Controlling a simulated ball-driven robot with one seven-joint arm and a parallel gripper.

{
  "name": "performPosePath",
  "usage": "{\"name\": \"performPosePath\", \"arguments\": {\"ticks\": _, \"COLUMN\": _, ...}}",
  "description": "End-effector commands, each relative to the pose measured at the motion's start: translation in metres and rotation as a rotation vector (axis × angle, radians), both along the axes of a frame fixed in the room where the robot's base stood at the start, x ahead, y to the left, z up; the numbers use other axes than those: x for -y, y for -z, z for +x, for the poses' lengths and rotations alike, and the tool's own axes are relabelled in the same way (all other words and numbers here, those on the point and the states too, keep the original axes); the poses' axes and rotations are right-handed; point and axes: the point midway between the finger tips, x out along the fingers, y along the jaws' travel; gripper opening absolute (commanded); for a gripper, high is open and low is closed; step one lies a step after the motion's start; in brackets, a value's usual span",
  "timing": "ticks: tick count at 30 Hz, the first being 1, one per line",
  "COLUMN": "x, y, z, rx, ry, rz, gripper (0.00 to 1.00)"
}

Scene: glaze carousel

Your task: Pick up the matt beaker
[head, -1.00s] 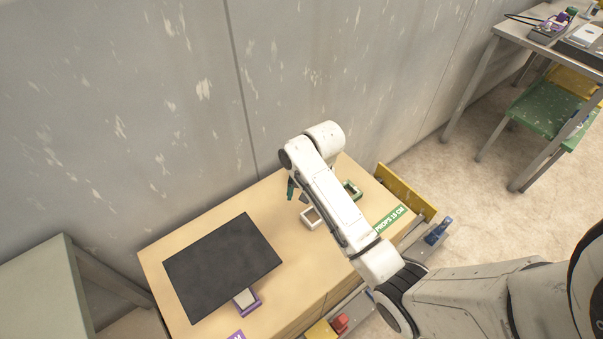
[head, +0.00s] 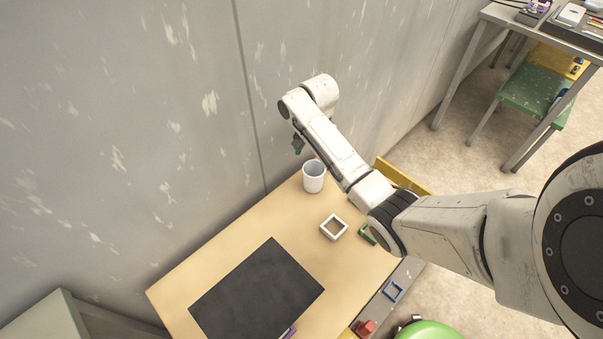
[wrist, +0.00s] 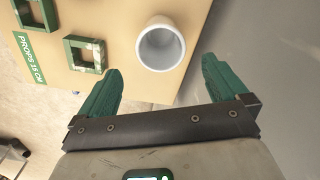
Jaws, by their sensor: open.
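A pale grey-white beaker (head: 314,177) stands upright at the back corner of the wooden table (head: 215,262), near the wall. It also shows in the wrist view (wrist: 161,45), seen from above with its mouth open and empty. My gripper (wrist: 161,80) is open, its two green fingers apart and nothing between them. In the wrist view the beaker lies just beyond the fingertips, between their lines, and appears apart from them. In the head view my gripper (head: 298,146) hangs above and slightly left of the beaker, partly hidden by the wrist.
A dark mat (head: 257,295) covers the table's near part. A yellow panel (head: 402,176) stands beyond the table's right edge. The wall is close behind.

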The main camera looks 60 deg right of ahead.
Motion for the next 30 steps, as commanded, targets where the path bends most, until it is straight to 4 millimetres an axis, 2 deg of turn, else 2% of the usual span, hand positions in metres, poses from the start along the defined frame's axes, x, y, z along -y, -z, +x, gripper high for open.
{"name": "performPosePath", "arguments": {"ticks": 10, "x": 0.000, "y": 0.045, "z": -0.001, "rx": -0.003, "ry": 0.002, "rz": 0.002, "gripper": 1.00}}
{"name": "performPosePath", "arguments": {"ticks": 17, "x": 0.000, "y": 0.060, "z": -0.001, "rx": -0.001, "ry": 0.001, "rz": 0.000, "gripper": 1.00}}
{"name": "performPosePath", "arguments": {"ticks": 25, "x": 0.000, "y": 0.097, "z": -0.005, "rx": -0.003, "ry": 0.000, "rz": 0.001, "gripper": 1.00}}
{"name": "performPosePath", "arguments": {"ticks": 30, "x": 0.000, "y": 0.108, "z": -0.004, "rx": -0.001, "ry": -0.001, "rz": 0.000, "gripper": 1.00}}
